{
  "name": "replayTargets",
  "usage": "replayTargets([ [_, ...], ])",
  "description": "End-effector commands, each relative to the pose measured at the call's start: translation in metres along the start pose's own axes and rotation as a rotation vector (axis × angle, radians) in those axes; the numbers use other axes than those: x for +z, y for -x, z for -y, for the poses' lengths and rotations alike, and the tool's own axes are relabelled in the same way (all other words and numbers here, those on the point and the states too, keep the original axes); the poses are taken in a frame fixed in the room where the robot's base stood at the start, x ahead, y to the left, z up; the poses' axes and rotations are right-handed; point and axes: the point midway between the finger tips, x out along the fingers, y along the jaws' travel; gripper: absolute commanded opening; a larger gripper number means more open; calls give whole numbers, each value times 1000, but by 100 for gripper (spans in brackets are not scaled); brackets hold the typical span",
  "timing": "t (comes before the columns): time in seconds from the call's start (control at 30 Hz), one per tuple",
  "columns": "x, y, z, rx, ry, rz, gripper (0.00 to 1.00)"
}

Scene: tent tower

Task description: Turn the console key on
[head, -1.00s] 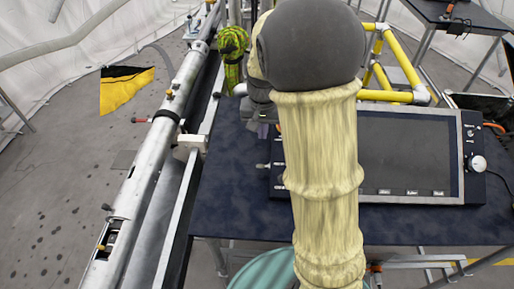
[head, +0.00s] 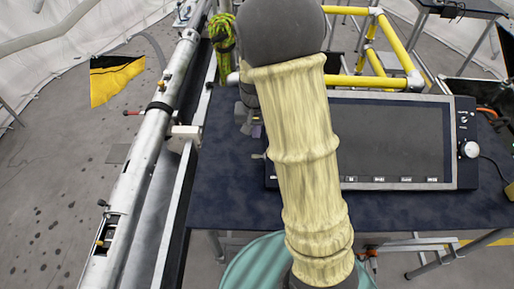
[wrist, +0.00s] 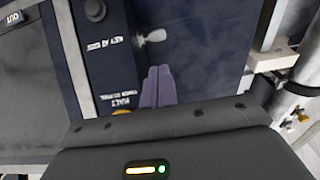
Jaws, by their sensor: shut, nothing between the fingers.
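The console (head: 455,150) is a dark slab with a large grey screen, lying on a dark blue table. Its silver key (wrist: 152,37) sticks out from the left edge; it shows small in the head view (head: 258,156). In the wrist view the key is beside a printed key label on the console's dark strip (wrist: 112,60). My gripper (wrist: 158,70) has purple fingers held together with nothing between them. The fingertips are just short of the key in the wrist view, apart from it. My arm hides part of the console in the head view.
A yellow HALT button (wrist: 122,112) is beside my fingers, partly hidden by my wrist. A white knob (head: 468,149) is on the console's right. A long metal pole (head: 150,125) runs along the left. Yellow pipe framing (head: 375,82) stands behind the console. Bare table (head: 222,190) lies left of it.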

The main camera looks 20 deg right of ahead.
Motion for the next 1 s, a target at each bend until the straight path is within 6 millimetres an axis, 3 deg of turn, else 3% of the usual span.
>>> replayTargets([
  [0.23,0,-42,-4,3,-7,5,0],
  [0.43,15,-67,-4,1,-8,4,0],
  [1.0,18,-78,-3,1,-8,-6,0],
])
